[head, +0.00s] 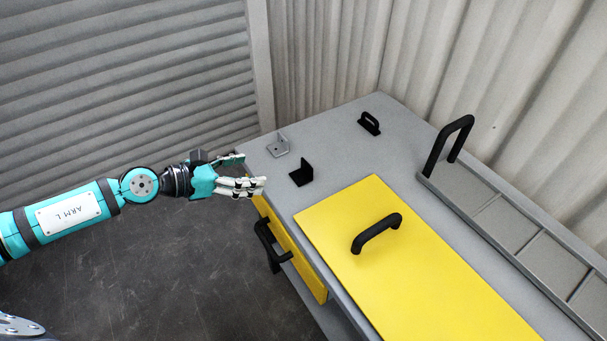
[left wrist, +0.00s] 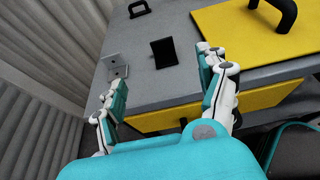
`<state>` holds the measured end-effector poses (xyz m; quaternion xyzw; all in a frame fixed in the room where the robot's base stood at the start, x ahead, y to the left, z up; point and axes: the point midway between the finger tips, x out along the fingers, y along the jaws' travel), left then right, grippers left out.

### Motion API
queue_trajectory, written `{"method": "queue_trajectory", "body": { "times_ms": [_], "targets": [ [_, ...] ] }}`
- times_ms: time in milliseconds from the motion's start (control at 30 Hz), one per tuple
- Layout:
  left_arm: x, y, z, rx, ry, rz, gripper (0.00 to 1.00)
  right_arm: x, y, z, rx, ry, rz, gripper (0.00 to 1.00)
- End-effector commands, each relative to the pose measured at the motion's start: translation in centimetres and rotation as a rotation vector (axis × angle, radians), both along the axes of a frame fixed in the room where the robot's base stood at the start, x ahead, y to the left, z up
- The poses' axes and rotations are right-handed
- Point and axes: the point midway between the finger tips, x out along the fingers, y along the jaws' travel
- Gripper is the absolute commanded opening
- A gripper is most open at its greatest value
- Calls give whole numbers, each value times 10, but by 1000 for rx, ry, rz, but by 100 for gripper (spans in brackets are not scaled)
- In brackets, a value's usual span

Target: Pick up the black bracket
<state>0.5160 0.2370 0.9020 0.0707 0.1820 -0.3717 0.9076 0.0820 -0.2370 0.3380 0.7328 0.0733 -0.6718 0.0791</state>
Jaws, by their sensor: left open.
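The black bracket (head: 301,173) is a small L-shaped piece on the grey bench top, left of the yellow lid. In the left wrist view the black bracket (left wrist: 163,52) stands beyond the fingers, between their directions. My left gripper (head: 258,173) is open and empty at the bench's left edge, short of the bracket and not touching it. Its two fingers spread apart in the left wrist view (left wrist: 165,92). My right gripper is not in view.
A grey bracket (head: 278,146) sits close behind the black one. A black handle-like piece (head: 369,123) stands farther back. The yellow lid (head: 335,215) has a raised black handle (head: 376,233). A grey divided rack (head: 480,203) runs along the right side. A drawer handle (head: 266,243) juts from the bench front.

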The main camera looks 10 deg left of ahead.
Motion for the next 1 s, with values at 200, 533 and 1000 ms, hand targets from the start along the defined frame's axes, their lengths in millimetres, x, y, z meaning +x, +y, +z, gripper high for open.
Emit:
{"method": "queue_trajectory", "body": {
  "times_ms": [200,533,1000],
  "targets": [
    [23,-26,-6,3,-8,-10,75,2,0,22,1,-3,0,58],
    [67,-69,-36,4,-6,-6,75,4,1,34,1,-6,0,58],
    [96,-102,-64,3,-5,-7,75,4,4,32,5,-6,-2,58]
  ]
}}
